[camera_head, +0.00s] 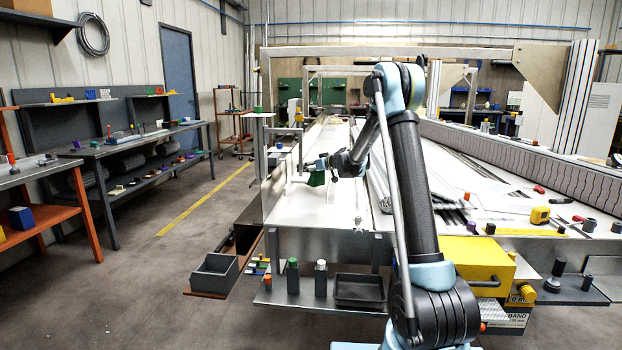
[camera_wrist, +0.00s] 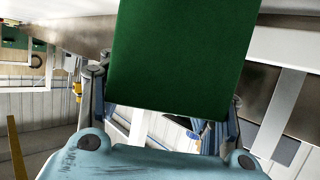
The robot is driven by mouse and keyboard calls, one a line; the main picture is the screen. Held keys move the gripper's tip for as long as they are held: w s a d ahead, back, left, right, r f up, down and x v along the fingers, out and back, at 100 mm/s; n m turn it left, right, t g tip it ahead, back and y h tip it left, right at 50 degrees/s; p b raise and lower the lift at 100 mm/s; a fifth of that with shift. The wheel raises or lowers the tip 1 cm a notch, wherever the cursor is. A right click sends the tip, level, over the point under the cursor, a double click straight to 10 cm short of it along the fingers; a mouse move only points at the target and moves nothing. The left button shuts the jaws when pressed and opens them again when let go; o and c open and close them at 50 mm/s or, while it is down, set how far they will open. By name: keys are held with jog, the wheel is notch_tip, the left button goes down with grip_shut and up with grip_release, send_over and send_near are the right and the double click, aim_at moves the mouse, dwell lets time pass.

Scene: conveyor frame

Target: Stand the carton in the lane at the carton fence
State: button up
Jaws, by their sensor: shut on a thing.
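A dark green carton hangs at my gripper (camera_head: 322,166) in the head view, over the left part of the white conveyor bed (camera_head: 312,222). The green carton (camera_wrist: 182,55) fills the upper middle of the wrist view. My gripper (camera_wrist: 165,110) is shut on it, with a finger at either side. The carton looks tilted in the head view. I cannot tell whether its bottom touches the bed. Much of the fingertips is hidden by the carton. I cannot clearly pick out the carton fence or the lane's edges.
A metal post with a green item on top (camera_head: 258,111) stands left of the bed. Grey bundled strips (camera_head: 385,190) lie right of the gripper. A yellow box (camera_head: 475,262), a grey bin (camera_head: 214,274) and a black tray (camera_head: 359,290) are at the near end. The left aisle floor is clear.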

notch_tip(320, 180, down, 4)
jog(key=shift+r, duration=0.25)
jog(key=o, duration=1.1)
jog(key=shift+o, duration=0.2)
